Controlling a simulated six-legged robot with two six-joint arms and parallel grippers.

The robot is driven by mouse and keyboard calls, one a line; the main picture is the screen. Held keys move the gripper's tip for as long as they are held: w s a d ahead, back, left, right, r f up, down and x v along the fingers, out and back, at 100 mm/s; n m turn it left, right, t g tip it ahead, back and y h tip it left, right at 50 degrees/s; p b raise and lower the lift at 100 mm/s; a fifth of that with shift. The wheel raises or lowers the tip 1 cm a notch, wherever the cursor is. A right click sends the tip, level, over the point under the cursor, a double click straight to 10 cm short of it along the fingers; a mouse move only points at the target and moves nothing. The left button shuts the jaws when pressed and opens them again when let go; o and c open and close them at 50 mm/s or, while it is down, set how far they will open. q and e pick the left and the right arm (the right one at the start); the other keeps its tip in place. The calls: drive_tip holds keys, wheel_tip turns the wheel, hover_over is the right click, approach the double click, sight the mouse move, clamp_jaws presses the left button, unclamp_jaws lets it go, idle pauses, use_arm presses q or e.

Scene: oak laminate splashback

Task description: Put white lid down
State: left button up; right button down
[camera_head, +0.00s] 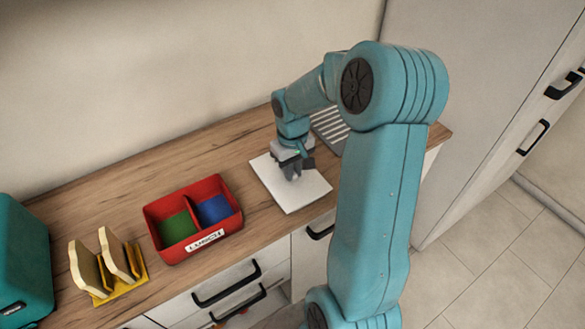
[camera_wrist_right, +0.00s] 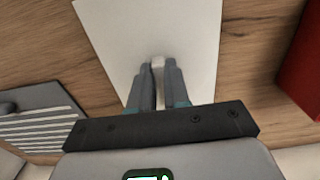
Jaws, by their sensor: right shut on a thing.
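The white lid (camera_head: 290,195) is a flat, pale rectangular plate on the right part of the wooden counter, beside the red lunch box. My right gripper (camera_head: 293,173) comes down over it from above. In the right wrist view the same lid (camera_wrist_right: 150,25) fills the top middle, and my right gripper (camera_wrist_right: 158,68) is shut on its small white knob. The lid looks level and at or very near the counter top; I cannot tell whether it touches. My left gripper is not in view.
The red lunch box (camera_head: 165,246) has a green and a blue compartment and stands open. Left of it, bread slices (camera_head: 88,269) stand in a yellow rack (camera_head: 125,291). A teal appliance (camera_head: 22,262) stands at far left. A grey ridged tray (camera_head: 331,128) lies right of the lid.

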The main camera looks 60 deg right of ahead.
drive_tip(key=shift+f, duration=0.25)
drive_tip(key=c, duration=1.1)
unclamp_jaws()
drive_tip(key=shift+w, duration=0.1)
drive_tip(key=shift+r, duration=0.2)
drive_tip(key=shift+r, duration=0.25)
wheel_tip(320, 180, up, 12)
drive_tip(key=shift+f+p, duration=0.2)
drive_tip(key=shift+p, duration=0.25)
drive_tip(key=shift+r, duration=0.1)
